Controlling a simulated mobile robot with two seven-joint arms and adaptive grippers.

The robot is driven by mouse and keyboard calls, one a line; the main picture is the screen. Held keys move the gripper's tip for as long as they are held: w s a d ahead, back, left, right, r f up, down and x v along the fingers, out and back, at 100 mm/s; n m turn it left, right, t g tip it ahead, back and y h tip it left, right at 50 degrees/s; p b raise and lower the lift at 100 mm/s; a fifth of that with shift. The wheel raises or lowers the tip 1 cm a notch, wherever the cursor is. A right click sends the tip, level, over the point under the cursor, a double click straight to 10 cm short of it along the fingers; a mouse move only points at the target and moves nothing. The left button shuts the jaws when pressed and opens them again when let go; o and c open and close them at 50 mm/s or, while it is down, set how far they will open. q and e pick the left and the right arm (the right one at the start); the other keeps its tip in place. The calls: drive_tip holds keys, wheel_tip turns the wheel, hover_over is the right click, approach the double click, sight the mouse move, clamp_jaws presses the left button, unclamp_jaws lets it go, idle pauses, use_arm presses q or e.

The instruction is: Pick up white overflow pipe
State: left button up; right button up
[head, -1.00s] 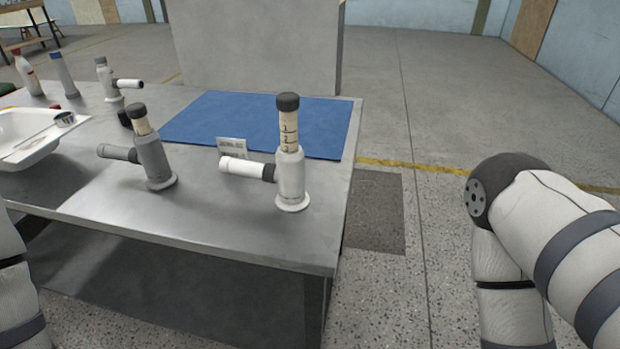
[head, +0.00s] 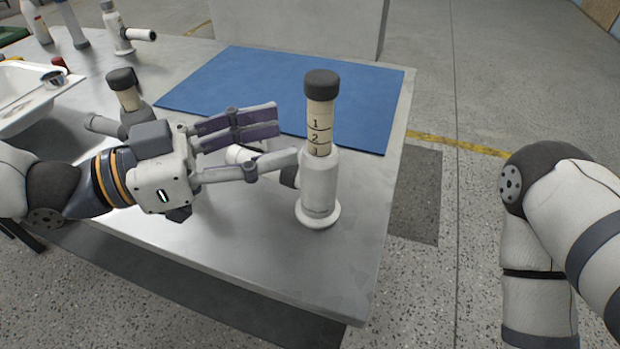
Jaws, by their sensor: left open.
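The white overflow pipe (head: 319,187) stands upright near the table's right edge. It has a black cap, a cream neck marked 1, 2, 3, and a round white foot. Whether a fingertip touches the pipe I cannot tell. My right gripper is out of view; only the right arm shows.
A grey pipe with a dark cap (head: 123,80) stands behind my left gripper, partly hidden. A blue mat (head: 360,95) lies behind on the metal table (head: 285,285). A white basin (head: 22,110) is at the left; bottles and another pipe (head: 118,32) stand at the back left.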

sight(309, 129)
use_arm(q)
drive_tip(key=x, duration=0.6)
drive_tip(key=shift+w+d, duration=0.1)
drive_tip(key=shift+d, duration=0.25)
drive_tip(key=shift+a+r, duration=0.1)
clamp_jaws()
